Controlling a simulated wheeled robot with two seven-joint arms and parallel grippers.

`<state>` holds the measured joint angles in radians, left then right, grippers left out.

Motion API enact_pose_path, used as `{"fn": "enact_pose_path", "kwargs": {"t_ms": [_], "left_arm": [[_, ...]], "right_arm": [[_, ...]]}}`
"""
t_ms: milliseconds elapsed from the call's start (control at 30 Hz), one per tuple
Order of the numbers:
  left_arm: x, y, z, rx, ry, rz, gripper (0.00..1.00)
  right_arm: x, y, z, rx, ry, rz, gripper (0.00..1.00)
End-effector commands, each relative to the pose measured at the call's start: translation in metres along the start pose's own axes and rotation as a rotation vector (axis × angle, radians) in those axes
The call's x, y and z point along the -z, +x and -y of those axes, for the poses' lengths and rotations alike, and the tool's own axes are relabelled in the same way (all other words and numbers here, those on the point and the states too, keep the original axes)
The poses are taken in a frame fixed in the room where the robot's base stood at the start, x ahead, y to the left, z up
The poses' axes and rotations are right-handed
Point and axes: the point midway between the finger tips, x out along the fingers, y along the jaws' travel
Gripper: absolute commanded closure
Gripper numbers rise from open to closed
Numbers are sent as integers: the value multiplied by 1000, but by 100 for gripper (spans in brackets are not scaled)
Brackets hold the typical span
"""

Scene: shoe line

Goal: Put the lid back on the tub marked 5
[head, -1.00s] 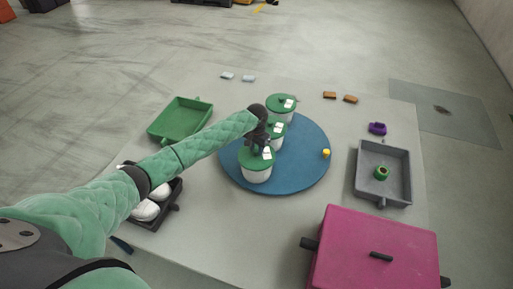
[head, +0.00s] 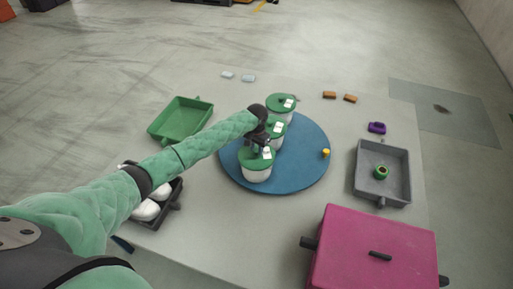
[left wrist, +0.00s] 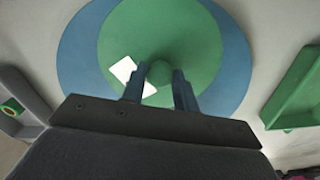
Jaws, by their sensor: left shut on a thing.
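Three white tubs with green lids stand in a row on a round blue mat (head: 310,165). The front tub (head: 257,175) has its green lid (head: 246,160) on top, looking level with the rim. The middle lid (head: 282,125) and back lid (head: 277,101) also cover their tubs. White labels show on the lids, but their numbers are too small to read. My left gripper (head: 259,150) is over the front lid. In the left wrist view its fingers (left wrist: 160,78) are shut on the round knob of a green lid (left wrist: 200,40). My right gripper is out of view.
A green tray (head: 180,119) and a dark tray of white shoes (head: 147,210) are on the left. A grey tray (head: 383,160) with a green ring, a purple item (head: 377,127) and a magenta box (head: 370,250) are on the right. A small yellow piece (head: 326,153) lies on the mat.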

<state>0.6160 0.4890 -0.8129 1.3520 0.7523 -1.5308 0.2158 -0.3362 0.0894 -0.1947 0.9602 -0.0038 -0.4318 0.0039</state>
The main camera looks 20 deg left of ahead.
Motion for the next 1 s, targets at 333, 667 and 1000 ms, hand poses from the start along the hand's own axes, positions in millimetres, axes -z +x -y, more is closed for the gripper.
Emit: {"fn": "enact_pose_path", "kwargs": {"t_ms": [333, 667, 1000], "left_arm": [[0, 0, 0, 0, 0, 0, 94], [0, 0, 0, 0, 0, 0, 45], [0, 0, 0, 0, -1, 1, 23]], "right_arm": [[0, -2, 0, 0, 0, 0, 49], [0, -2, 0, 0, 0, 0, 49], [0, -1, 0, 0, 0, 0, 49]]}}
